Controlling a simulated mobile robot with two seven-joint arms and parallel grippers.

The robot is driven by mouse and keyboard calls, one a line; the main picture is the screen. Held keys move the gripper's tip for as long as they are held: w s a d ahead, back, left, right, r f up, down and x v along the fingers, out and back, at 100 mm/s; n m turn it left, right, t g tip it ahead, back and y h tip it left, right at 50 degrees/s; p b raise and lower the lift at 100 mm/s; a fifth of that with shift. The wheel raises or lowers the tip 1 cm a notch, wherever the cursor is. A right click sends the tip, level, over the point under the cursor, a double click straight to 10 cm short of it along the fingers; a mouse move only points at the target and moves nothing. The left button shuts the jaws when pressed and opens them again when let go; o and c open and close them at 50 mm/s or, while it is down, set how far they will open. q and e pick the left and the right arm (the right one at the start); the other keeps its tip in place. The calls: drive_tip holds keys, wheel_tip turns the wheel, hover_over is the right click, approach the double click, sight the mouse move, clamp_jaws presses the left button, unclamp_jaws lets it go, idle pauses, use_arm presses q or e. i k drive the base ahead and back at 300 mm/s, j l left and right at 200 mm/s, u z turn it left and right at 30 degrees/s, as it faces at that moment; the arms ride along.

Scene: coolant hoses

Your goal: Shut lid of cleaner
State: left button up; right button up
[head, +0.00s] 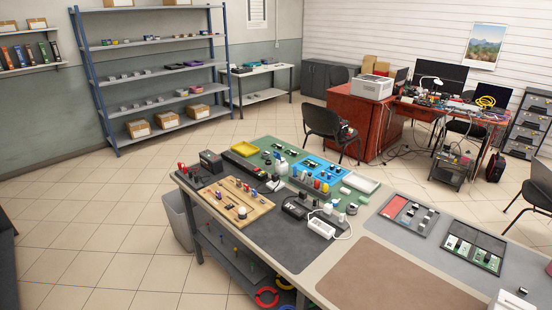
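I cannot pick out a cleaner with a raised lid for certain. A white box (510,301) is cut off by the bottom right edge of the head view, with a small dark thing near its top. A white boxy device (373,87) stands on the red desk at the back, and I cannot tell whether it has a lid. Neither of my grippers shows in the head view.
A long workbench (303,284) carries a wooden board (233,200), a white power strip (321,228) and two part trays at its right (408,215). Its brown mat (395,283) is bare. A black chair (323,122) stands behind. Tiled floor (100,235) is open at left.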

sight(277, 155)
drive_tip(key=i+j+z, duration=0.1)
drive_tip(key=z, duration=0.35)
drive_tip(key=j+z, duration=0.45)
drive_tip(key=i+j+z, duration=0.1)
drive_tip(key=j+z, duration=0.3)
drive_tip(key=j, duration=0.6)
drive_tip(key=k+j+z, duration=0.15)
drive_tip(key=j, duration=0.95)
drive_tip(key=i, duration=0.1)
